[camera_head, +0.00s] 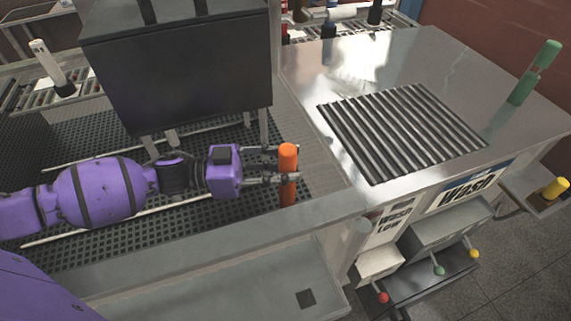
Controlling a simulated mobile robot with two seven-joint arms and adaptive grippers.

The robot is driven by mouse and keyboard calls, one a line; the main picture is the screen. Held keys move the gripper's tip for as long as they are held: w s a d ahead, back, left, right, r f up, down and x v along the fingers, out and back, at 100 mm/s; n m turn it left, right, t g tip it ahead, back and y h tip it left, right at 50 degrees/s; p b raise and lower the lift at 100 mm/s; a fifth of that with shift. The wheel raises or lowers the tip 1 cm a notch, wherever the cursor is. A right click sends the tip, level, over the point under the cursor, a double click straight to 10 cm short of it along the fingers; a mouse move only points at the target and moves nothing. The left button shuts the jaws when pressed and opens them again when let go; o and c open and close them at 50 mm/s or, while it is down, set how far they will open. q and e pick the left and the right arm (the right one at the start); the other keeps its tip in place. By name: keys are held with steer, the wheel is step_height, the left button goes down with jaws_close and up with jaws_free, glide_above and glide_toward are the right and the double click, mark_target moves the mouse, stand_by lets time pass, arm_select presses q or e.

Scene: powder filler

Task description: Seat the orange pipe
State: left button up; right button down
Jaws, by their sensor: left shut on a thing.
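The orange pipe (288,158) stands upright near the right end of the dark perforated grating. My left gripper (287,176) is shut on it, coming in from the left, with its fingers around the pipe's upper part. The pipe's top sticks out above the fingers and its lower end shows below them. I cannot tell whether its bottom touches the grating or a socket. My right gripper is not in view.
A dark box on legs (180,70) stands just behind my left arm. A steel counter (330,80) with a ribbed black panel (400,130) lies to the right, with a green pipe (535,72) upright on it. Levers with coloured knobs (440,270) stick out below.

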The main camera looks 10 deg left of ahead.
arm_select(q)
steer(key=shift+f+b, duration=0.4)
steer(key=shift+f, duration=0.65)
steer(key=o, duration=1.2)
steer(key=shift+f, duration=0.1)
steer(key=shift+a, duration=0.1)
steer(key=v, duration=1.2)
